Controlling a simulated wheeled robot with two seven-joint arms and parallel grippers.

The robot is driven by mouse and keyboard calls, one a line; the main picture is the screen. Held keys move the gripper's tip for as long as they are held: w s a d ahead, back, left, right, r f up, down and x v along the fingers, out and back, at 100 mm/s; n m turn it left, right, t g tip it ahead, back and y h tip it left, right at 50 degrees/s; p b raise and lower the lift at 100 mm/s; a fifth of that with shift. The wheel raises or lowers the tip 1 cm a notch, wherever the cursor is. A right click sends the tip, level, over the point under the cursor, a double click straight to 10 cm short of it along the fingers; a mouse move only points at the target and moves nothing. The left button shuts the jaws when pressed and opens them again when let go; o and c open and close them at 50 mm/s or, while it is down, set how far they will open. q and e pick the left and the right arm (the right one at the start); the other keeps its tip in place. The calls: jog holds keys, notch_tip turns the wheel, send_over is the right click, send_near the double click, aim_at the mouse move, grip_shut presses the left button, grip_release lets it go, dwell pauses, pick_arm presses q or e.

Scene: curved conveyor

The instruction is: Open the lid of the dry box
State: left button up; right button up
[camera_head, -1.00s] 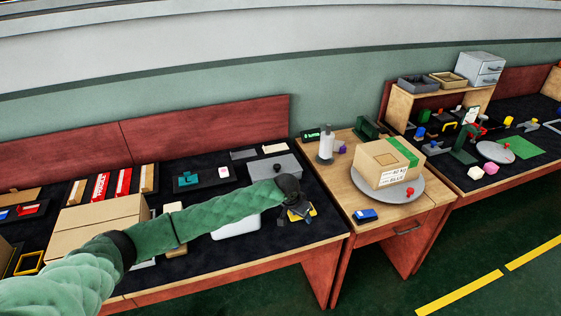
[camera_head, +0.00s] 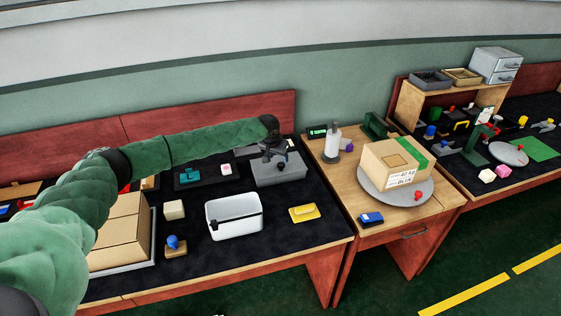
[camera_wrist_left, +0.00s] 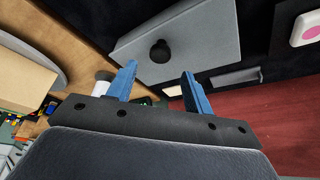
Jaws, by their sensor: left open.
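The grey box with a flat lid (camera_head: 283,177), which fits the dry box, stands at the right rear of the dark bench. In the left wrist view its grey lid (camera_wrist_left: 200,38) carries a round black knob (camera_wrist_left: 160,51). The lid looks closed. My left gripper (camera_head: 274,157) is over this box and hides part of its top. In the left wrist view its blue fingers (camera_wrist_left: 158,72) are open and empty. The knob lies just beyond the fingertips, in line with the gap between them. My right gripper is in neither view.
An open white bin (camera_head: 233,225) and a yellow block (camera_head: 304,213) stand in front of the grey box. A dark tray (camera_head: 203,175) lies to its left. A wooden table (camera_head: 340,205) with a carton (camera_head: 390,167) on a turntable adjoins at right.

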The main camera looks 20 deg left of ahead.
aim_at(281, 164)
pick_arm(q)
jog(key=shift+p+x, duration=0.75)
jog(key=shift+x, duration=2.05)
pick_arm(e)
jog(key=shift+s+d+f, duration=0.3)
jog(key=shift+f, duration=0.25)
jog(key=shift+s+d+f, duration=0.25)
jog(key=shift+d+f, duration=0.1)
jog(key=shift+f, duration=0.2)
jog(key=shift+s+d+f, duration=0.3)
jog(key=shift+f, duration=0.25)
pick_arm(q)
grip_shut()
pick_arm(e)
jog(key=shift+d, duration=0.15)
